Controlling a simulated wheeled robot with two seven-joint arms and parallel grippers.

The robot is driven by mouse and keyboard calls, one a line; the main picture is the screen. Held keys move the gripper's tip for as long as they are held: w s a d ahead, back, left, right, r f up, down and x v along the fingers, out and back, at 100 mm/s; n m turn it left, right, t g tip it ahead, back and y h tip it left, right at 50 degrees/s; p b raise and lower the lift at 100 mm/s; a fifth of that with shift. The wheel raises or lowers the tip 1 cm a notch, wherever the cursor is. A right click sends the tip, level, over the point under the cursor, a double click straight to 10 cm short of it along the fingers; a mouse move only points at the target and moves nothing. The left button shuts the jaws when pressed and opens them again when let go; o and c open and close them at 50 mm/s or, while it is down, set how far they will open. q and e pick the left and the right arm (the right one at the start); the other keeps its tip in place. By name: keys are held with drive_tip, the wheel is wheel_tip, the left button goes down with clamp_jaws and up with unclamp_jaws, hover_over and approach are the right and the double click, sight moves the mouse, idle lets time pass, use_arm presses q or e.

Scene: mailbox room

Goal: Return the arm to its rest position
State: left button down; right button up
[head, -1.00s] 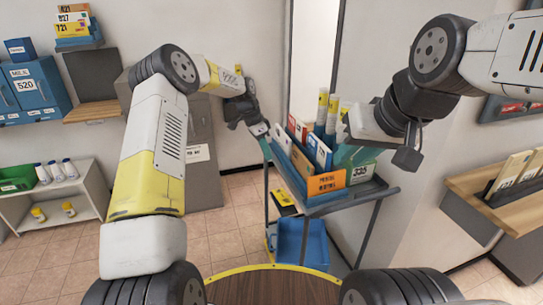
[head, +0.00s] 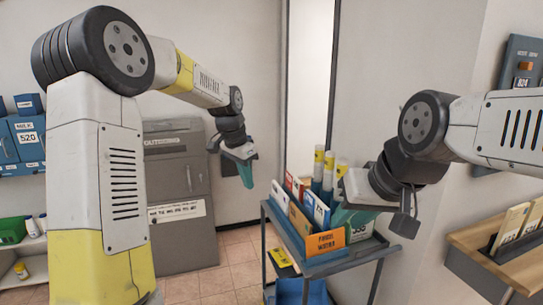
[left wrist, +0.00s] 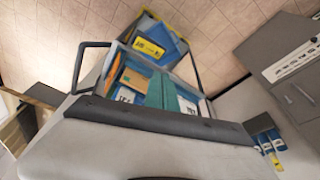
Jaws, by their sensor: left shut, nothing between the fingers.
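The cart holds several envelopes, yellow-topped tubes (head: 318,164) and an orange card (head: 325,242). A grey cabinet (head: 178,150) stands behind my left arm. A wooden shelf (head: 510,235) with card slots is at the right.

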use_arm(q)
drive_tip(key=s+a+r+n+t, duration=0.1)
drive_tip(key=s+a+r+n, duration=0.1)
drive_tip(key=s+r, duration=0.35)
drive_tip(key=s+a+r+n+t, duration=0.1)
drive_tip(key=s+a+r+n, duration=0.1)
drive_tip(key=s, duration=0.6)
drive_tip(key=s+a+n+t, duration=0.1)
drive_tip(key=s+n, duration=0.1)
drive_tip(key=s, duration=0.5)
drive_tip(key=s+a+f+n+t, duration=0.1)
drive_tip(key=s+a+n, duration=0.1)
drive_tip(key=s, duration=0.6)
drive_tip(key=shift+n, duration=0.6)
